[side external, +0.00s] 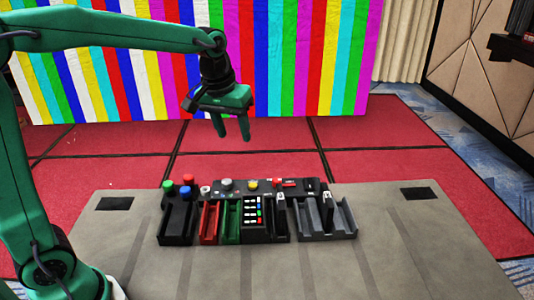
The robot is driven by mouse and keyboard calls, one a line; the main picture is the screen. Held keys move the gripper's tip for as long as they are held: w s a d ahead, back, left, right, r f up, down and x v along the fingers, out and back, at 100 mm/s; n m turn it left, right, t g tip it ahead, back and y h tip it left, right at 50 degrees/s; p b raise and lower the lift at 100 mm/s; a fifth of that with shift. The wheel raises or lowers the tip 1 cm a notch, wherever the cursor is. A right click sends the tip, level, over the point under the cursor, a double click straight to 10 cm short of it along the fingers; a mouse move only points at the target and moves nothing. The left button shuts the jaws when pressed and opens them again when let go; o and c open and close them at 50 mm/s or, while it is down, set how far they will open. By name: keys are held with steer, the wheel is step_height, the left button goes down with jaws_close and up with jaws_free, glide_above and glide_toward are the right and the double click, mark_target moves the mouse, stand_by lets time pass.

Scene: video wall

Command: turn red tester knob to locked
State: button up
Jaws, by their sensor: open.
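My gripper (232,137) hangs high above the table, its two green fingers pointing down, apart and with nothing between them. Below it stands a dark device panel (240,196) with several coloured controls along its back. A red knob-like part (277,182) sits right of the middle, by a small red label. Another round red knob (188,180) stands at the left end. I cannot tell which one is the tester knob, nor how either is turned. My gripper is well above both and touches neither.
Next to the red knob at the left are a green knob (168,186) and a blue knob (185,191). A yellow knob (253,184) is near the middle. Red, green and grey trays stand in front. The grey table (420,250) is clear around the devices.

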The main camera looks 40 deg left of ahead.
steer(key=w+f+n+g, duration=0.1)
steer(key=w+f+n, duration=0.1)
steer(key=w+f, duration=0.45)
steer(key=g, duration=0.1)
glide_toward(277, 180)
steer(key=shift+s+a+n, duration=0.1)
steer(key=shift+n, duration=0.3)
steer(key=shift+w+f, duration=0.3)
steer(key=shift+f, duration=0.2)
steer(key=shift+f, duration=3.85)
steer(key=c, duration=1)
